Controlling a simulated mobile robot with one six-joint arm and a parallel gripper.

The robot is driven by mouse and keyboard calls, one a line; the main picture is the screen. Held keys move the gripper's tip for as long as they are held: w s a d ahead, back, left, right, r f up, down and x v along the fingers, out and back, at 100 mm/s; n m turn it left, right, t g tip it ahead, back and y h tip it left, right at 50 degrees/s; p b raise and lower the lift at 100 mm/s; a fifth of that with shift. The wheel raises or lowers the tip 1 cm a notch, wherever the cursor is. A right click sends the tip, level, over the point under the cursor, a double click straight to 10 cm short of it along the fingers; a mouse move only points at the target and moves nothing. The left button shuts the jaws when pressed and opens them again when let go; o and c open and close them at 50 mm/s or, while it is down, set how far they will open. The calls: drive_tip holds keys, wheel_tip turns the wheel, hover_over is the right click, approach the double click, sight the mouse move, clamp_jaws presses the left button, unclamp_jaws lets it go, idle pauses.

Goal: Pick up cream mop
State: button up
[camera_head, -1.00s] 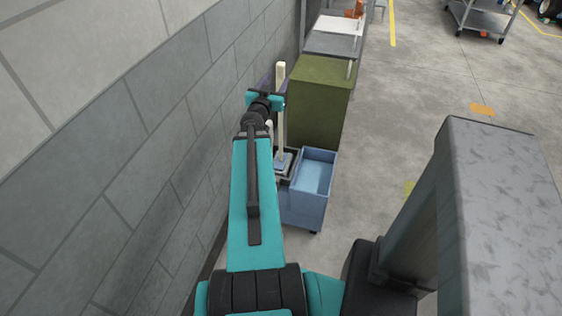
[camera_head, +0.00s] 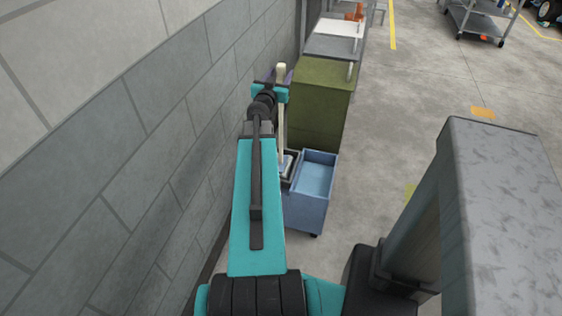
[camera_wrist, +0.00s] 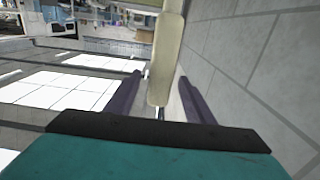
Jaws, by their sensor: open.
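The cream mop (camera_head: 281,118) stands upright, its pale handle rising from the blue mop bucket (camera_head: 313,200) beside the wall. My gripper (camera_head: 274,80) is at the upper part of the handle. In the wrist view the cream mop handle (camera_wrist: 166,62) lies between the two dark fingers of my gripper (camera_wrist: 160,98), with a gap on each side. The fingers are open. The mop's lower end is partly hidden by my arm and the bucket's wringer.
A grey block wall (camera_head: 130,130) runs close along the left of my arm. An olive-green cabinet (camera_head: 322,95) stands just behind the bucket, with a grey-white surface (camera_head: 335,37) beyond it. The concrete floor (camera_head: 415,100) to the right is mostly clear.

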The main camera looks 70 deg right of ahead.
drive_tip(key=shift+d, duration=0.1)
drive_tip(key=shift+w+d+f+b, duration=0.15)
drive_tip(key=shift+d+b, duration=0.65)
drive_tip(key=shift+d, duration=0.45)
drive_tip(key=shift+d+r+b, duration=0.2)
drive_tip(key=shift+d+b, duration=0.3)
drive_tip(key=shift+d, duration=0.75)
clamp_jaws()
